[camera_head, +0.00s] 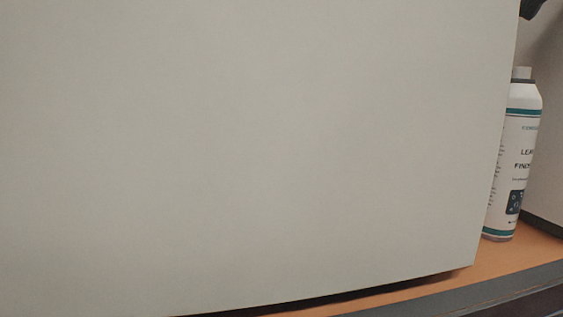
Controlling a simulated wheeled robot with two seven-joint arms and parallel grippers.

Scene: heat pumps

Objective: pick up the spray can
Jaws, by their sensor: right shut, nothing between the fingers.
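The spray can (519,165) stands upright on an orange shelf (505,255) at the right side of the head view. It is white with teal bands and dark label print, and has a light cap. Its left edge is partly hidden by a large pale grey panel (240,140). A small dark piece of my right gripper (532,8) shows at the top right edge, above the can and apart from it. It is shut and empty; most of it is out of frame. My left gripper is not in view.
The large panel fills most of the view and stands close to the can's left side. A pale wall (552,150) rises to the right of the can. A strip of bare shelf lies in front of the can, ending at a grey front edge (500,290).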

